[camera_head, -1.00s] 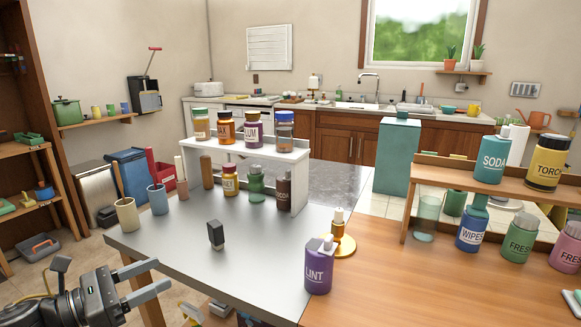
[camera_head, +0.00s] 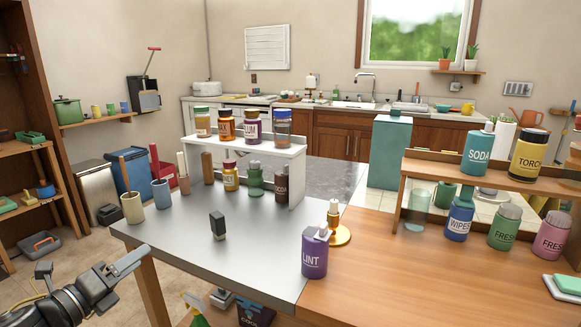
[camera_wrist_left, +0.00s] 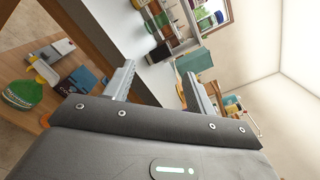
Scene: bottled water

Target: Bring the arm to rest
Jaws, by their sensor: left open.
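My left gripper (camera_head: 128,262) is at the lower left of the head view, beside the left front corner of the grey tabletop (camera_head: 175,242). In the left wrist view my left gripper (camera_wrist_left: 158,72) has its two fingers spread apart with nothing between them. The gripper is apart from the bottles on the table. My right gripper is out of view.
A purple LINT bottle (camera_head: 314,257), a brass holder (camera_head: 336,232) and a small black object (camera_head: 218,227) stand on the table. A white shelf (camera_head: 245,146) carries several bottles. Cups (camera_head: 132,208) stand at the table's left edge.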

